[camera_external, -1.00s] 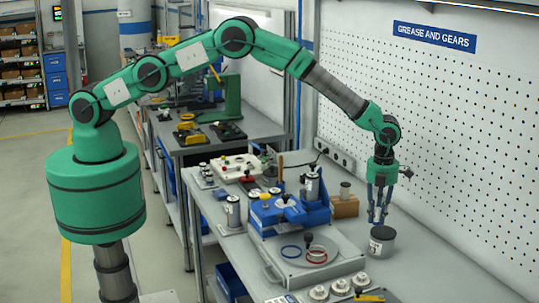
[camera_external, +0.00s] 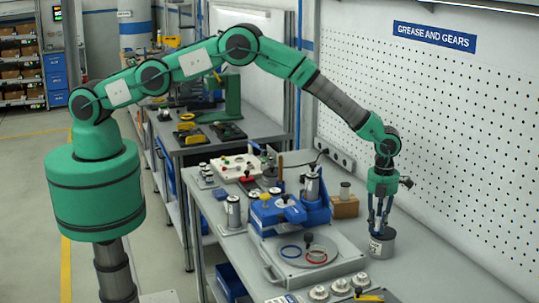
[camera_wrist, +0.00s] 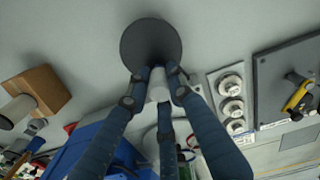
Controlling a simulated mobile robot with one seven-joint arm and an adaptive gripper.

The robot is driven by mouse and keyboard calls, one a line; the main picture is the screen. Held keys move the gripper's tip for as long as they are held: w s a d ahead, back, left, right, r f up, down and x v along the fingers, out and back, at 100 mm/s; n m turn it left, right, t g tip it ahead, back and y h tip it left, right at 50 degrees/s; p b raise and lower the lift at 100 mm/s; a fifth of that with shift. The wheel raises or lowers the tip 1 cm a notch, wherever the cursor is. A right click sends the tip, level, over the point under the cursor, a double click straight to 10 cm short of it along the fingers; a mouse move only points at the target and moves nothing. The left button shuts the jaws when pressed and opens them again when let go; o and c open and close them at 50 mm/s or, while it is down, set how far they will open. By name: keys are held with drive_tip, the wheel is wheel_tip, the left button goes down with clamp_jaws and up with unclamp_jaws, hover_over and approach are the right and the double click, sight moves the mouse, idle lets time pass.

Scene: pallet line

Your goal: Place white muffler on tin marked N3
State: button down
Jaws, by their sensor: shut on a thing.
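My gripper (camera_external: 379,230) points down, its fingertips just above or at the top of a grey tin with a dark lid (camera_external: 383,246). The tin stands upright on the bench near the pegboard wall. A pale label shows on its side, but the marking is too small to read. In the wrist view, my fingers (camera_wrist: 157,92) are shut on the white muffler (camera_wrist: 157,84), a small white cylinder. The muffler overlaps the near edge of the round dark lid (camera_wrist: 150,40). I cannot tell whether it touches the lid.
A blue fixture (camera_external: 285,212) and a grey plate with coloured rings (camera_external: 340,262) lie left of the tin. White round parts (camera_external: 341,287) sit at the front. Bare bench lies right of the tin.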

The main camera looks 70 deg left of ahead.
sight(378, 218)
drive_tip(key=shift+f, duration=0.2)
drive_tip(key=c, duration=1.5)
unclamp_jaws()
drive_tip(key=shift+c, duration=0.2)
drive_tip(key=shift+r, duration=0.2)
wheel_tip(378, 218, up, 12)
drive_tip(key=shift+b, duration=1)
